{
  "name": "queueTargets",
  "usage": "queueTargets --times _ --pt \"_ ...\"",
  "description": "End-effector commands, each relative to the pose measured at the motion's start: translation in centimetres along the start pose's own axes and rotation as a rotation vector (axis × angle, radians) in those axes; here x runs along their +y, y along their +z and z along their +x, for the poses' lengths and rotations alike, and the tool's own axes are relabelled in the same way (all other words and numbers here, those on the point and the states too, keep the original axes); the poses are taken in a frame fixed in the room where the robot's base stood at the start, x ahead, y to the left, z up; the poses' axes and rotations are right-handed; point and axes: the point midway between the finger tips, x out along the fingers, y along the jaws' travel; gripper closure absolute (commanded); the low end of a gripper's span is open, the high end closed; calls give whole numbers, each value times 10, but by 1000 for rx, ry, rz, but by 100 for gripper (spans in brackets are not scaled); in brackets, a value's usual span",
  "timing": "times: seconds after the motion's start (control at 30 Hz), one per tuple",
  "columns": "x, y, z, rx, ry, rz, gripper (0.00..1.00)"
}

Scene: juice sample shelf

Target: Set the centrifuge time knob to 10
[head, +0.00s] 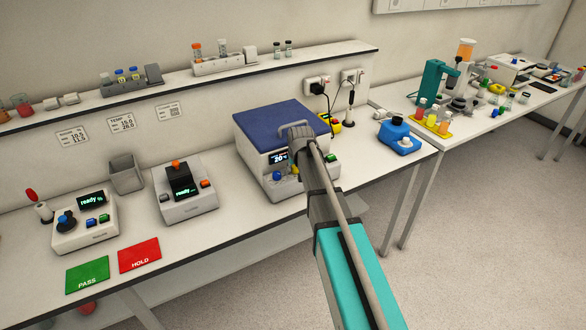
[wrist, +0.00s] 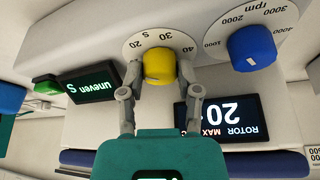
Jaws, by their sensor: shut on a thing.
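The centrifuge (head: 262,140) is a pale box with a blue lid, on the bench in the head view. Its yellow time knob (wrist: 159,66) sits on a white dial (wrist: 162,38) in the wrist view, where the panel appears upside down. My gripper (wrist: 160,76) is shut on the yellow knob, one finger on each side. The knob's pointer is not clear. In the head view my gripper (head: 299,152) covers much of the front panel.
A blue rpm knob (wrist: 252,47) is beside the yellow one. A lit display (wrist: 223,117) reads 20 and another (wrist: 90,88) reads "uneven". A grey instrument (head: 188,203) stands left of the centrifuge and a blue device (head: 399,137) to its right.

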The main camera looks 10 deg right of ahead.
Motion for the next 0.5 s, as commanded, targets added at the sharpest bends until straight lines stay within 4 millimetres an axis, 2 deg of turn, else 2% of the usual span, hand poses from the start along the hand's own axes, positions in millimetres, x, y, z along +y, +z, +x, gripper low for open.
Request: queueTargets --times 0.07,0.1,0.27,0.5 --pt "0 -1 0 3 0 0 100" --pt "0 -1 0 3 0 0 51" --pt "0 -1 0 2 0 0 21" --pt "0 0 0 1 0 0 21"
